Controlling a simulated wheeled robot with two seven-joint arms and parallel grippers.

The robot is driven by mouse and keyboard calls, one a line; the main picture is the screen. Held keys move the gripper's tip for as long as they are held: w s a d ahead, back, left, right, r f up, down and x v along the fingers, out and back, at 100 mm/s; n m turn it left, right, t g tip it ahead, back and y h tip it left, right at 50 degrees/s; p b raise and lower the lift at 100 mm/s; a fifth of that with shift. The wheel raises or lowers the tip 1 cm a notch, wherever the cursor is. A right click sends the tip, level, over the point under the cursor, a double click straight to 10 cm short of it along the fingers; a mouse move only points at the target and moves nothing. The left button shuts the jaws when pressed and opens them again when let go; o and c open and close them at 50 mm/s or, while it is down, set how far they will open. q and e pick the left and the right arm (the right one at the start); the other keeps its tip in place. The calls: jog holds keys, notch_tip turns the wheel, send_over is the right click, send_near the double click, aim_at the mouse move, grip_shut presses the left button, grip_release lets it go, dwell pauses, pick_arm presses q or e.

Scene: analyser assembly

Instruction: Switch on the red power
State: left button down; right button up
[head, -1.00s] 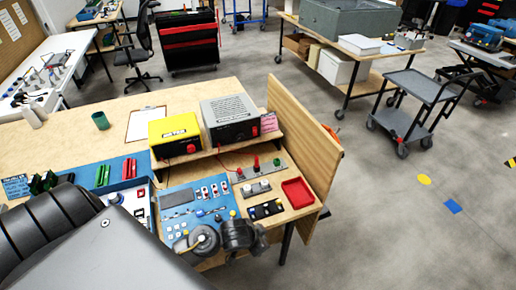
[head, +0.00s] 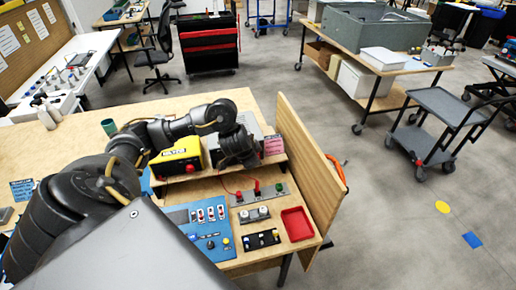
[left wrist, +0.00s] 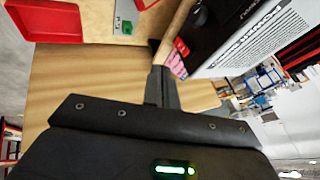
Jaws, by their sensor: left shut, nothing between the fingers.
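The grey-topped black power box (left wrist: 245,40) fills the upper right of the left wrist view. A small red switch (left wrist: 182,46) shows at its front edge, beside a pink label (left wrist: 176,65). In the head view my left gripper (head: 250,162) is in front of this box and hides most of its front and the switch. In the left wrist view the narrow dark fingers of my left gripper (left wrist: 163,50) are shut and empty, close to the switch. I cannot tell whether they touch it. My right gripper is not in view.
A yellow meter box (head: 178,157) stands left of the power box. Below them are a grey panel with red and green posts (head: 258,194), a blue panel (head: 215,243) and a red tray (head: 297,224). A wooden side board (head: 312,165) closes the bench's right side.

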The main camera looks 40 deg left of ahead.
pick_arm(q)
jog(key=w+a+f+b, duration=0.4)
jog(key=w+f+b, duration=0.3)
jog(key=f, duration=0.2)
jog(key=shift+w+a+f, duration=0.2)
jog(key=shift+w+a, duration=0.15)
jog(key=shift+d, duration=0.1)
